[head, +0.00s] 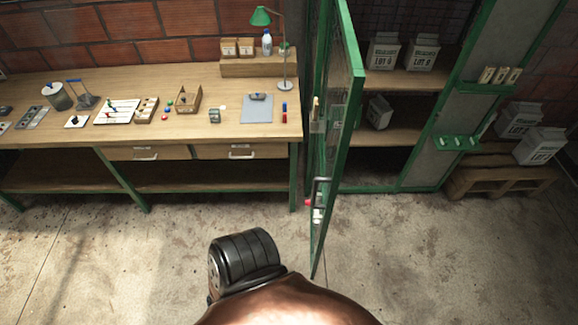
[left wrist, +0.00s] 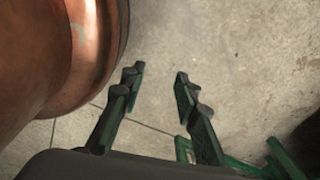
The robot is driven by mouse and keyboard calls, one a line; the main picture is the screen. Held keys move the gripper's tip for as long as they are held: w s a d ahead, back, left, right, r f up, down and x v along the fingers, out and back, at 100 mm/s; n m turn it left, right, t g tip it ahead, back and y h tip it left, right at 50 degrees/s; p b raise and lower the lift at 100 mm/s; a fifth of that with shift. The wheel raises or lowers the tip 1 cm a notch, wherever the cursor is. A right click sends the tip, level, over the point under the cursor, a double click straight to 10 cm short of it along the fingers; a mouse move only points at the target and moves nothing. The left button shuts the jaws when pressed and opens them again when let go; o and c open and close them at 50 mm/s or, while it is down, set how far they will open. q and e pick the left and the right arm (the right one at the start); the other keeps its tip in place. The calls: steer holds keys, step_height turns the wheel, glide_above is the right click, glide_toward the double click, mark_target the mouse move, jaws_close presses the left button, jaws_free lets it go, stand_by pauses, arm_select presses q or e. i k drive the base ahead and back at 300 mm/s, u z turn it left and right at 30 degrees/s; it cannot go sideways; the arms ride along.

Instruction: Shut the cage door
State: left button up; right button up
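The cage door (head: 335,120), a green frame with mesh, stands open in the head view. It is swung out toward me and seen nearly edge-on. A grey handle (head: 319,192) is on its lower part, with a small red piece (head: 308,203) beside it. The cage (head: 404,187) behind it has a green frame and wooden shelves. My left gripper (left wrist: 158,75) shows in the left wrist view with its fingers apart and nothing between them, over concrete floor. Its place relative to the handle cannot be told. My right gripper is not in view.
A wooden workbench (head: 190,83) with tools and small parts stands left of the door. Green bars (left wrist: 280,155) show at the wrist view's lower right. Floor in front is clear.

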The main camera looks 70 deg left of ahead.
mark_target(356, 73)
steer(key=k, duration=0.25)
steer(key=u, duration=1.8)
steer(key=i, duration=1)
steer(key=z, duration=1.1)
steer(key=k, duration=1.4)
steer(key=u, duration=0.95)
